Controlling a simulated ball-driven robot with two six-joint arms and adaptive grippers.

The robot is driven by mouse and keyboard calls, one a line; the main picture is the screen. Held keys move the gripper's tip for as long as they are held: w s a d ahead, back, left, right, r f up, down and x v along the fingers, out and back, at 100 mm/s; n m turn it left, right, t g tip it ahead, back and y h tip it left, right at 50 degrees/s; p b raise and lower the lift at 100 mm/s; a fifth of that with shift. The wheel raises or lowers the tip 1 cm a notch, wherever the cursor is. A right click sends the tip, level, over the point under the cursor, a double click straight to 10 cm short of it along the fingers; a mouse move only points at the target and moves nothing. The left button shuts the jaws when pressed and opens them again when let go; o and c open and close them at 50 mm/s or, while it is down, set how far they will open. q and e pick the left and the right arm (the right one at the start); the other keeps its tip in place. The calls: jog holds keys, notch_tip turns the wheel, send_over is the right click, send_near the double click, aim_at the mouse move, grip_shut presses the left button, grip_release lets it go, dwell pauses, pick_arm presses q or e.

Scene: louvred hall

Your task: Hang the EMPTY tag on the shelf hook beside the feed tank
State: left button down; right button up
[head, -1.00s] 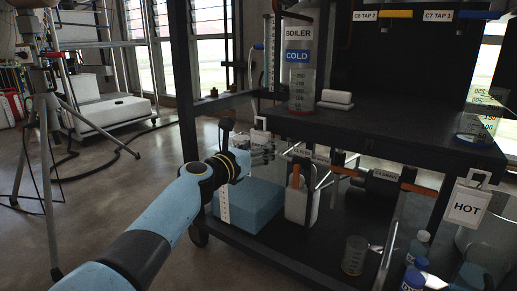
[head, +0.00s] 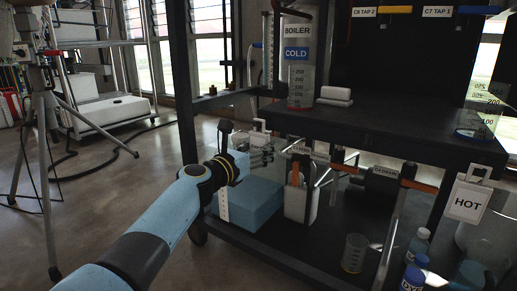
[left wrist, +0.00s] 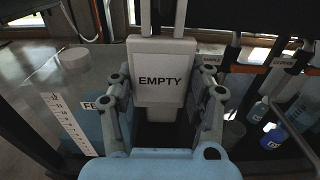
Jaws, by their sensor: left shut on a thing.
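The white EMPTY tag (left wrist: 160,80) faces the left wrist camera, with its loop upward. My left gripper (left wrist: 165,100) is shut on it, one finger at each side. In the head view the gripper (head: 262,157) is above the feed tank, with the tag (head: 258,138) small and partly hidden behind it. The feed tank (head: 256,204), holding blue liquid, is on the lower shelf; part of its label (left wrist: 90,104) shows in the left wrist view. I cannot make out the hook or whether the loop touches it. My right gripper is not in view.
A HOT tag (head: 467,202) hangs at the right. The upper shelf (head: 400,138) carries the boiler cylinder (head: 300,75). A white container (head: 299,204), a small beaker (head: 354,253) and blue-capped bottles (head: 418,245) crowd the lower shelf. A tripod (head: 38,150) stands left on open floor.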

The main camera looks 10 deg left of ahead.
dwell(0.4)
pick_arm(q)
jog(key=shift+c, duration=2.3)
grip_release()
jog(key=p+v, duration=0.2)
jog(key=v, duration=0.5)
jog(key=v, duration=1.2)
